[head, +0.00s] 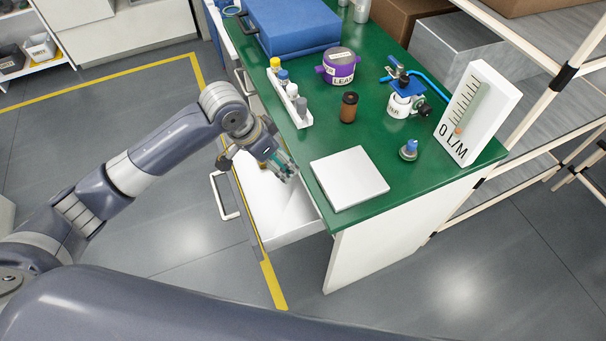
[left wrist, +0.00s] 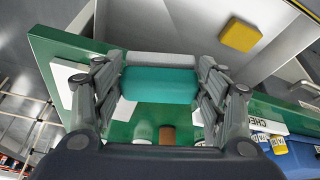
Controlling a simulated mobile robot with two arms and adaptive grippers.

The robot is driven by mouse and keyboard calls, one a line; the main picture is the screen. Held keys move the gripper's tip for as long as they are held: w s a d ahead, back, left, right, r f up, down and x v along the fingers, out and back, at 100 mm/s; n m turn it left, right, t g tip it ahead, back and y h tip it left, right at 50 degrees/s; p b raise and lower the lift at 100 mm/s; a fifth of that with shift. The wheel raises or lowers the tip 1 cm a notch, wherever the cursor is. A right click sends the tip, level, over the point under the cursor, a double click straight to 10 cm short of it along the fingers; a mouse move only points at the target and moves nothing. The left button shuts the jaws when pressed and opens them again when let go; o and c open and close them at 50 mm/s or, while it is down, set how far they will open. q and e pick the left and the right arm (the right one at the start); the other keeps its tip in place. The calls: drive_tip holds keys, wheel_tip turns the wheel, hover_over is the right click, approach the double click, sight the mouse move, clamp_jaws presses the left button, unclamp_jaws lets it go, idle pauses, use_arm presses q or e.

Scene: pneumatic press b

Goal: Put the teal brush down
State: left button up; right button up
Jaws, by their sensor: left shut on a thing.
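My left gripper (head: 280,166) is over the open white drawer (head: 289,223), beside the near edge of the green bench top. It is shut on the teal brush (left wrist: 160,82), which sits between the two fingers in the left wrist view and has a light grey strip along one side. In the head view only a little teal shows at the fingertips. I cannot tell whether the brush touches anything below it. My right gripper is not in view.
A white square plate (head: 349,178) lies on the green bench (head: 420,165). A brown bottle (head: 348,107), a white rack of small bottles (head: 291,97), a purple container (head: 341,66) and a blue case (head: 290,27) stand farther back. A yellow block (left wrist: 240,36) shows in the left wrist view.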

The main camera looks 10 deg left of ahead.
use_arm(q)
wheel_tip(320, 180, down, 9)
drive_tip(key=m, duration=0.3)
approach(288, 206)
drive_tip(key=shift+g+h, duration=0.3)
drive_tip(key=shift+h, duration=0.1)
drive_tip(key=x, duration=0.5)
drive_tip(key=shift+w+a+f, duration=0.15)
drive_tip(key=shift+w+a, duration=0.1)
drive_tip(key=shift+w, duration=0.05)
drive_tip(key=shift+f, duration=0.1)
drive_tip(key=o, duration=1.3)
drive_tip(key=v, duration=1.2)
